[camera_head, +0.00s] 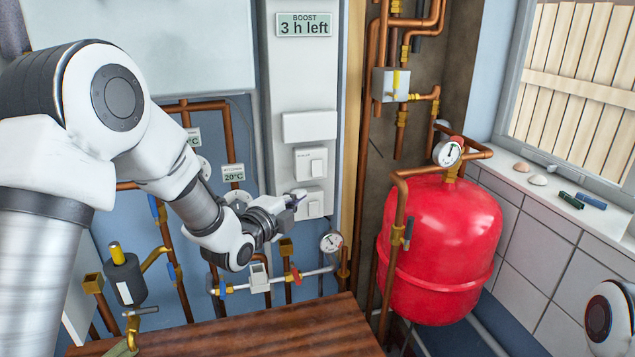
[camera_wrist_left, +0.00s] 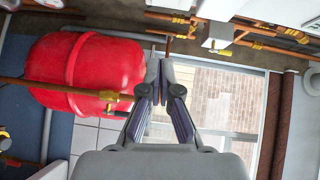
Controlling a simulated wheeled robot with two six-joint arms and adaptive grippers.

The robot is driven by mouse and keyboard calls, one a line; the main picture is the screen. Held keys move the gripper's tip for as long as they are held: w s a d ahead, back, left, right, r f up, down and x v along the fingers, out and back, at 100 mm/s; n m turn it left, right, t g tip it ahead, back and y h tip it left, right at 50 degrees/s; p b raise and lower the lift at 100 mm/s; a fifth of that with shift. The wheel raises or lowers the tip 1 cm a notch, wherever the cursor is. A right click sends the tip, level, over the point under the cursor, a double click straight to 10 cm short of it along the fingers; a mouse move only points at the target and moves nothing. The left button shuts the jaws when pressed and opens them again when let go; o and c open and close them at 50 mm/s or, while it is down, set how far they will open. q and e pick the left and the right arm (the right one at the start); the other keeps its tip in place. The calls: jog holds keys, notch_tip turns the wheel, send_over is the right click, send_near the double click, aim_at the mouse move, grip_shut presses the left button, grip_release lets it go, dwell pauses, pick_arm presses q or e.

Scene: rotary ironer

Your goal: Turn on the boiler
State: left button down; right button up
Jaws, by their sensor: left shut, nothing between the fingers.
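A white panel on the wall carries a display (camera_head: 305,25) reading "BOOST 3 h left". Below it are a blank white plate (camera_head: 309,126), an upper white switch (camera_head: 311,163) and a lower white switch (camera_head: 315,205). A small label above the upper switch is too small to read. My left gripper (camera_head: 298,196) is shut and empty, with its fingertips at or just in front of the lower switch, partly hiding it. I cannot tell if they touch. In the left wrist view the shut fingers (camera_wrist_left: 160,70) show, but no switch does. My right gripper is out of view.
A red tank (camera_head: 440,245) with a gauge (camera_head: 447,153) stands to the right and also shows in the left wrist view (camera_wrist_left: 90,72). Copper pipes, valves and a lower gauge (camera_head: 331,242) surround the panel. A wooden top (camera_head: 240,330) lies below.

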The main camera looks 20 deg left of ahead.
pick_arm(q)
jog(key=p, duration=0.4)
send_near(322, 174)
jog(key=s+d+r, duration=0.1)
jog(key=d, duration=0.2)
jog(key=w+p, duration=0.1)
jog(key=w, duration=0.1)
jog(key=w+p, duration=0.1)
jog(key=w, duration=0.1)
jog(key=w+a+f+p, duration=0.1)
jog(key=w, duration=0.1)
jog(key=shift+w, duration=0.35)
jog(key=shift+w+a+f, duration=0.1)
jog(key=shift+a, duration=0.4)
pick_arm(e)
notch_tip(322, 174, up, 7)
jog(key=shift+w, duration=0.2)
pick_arm(q)
jog(key=shift+w+d+f, duration=0.1)
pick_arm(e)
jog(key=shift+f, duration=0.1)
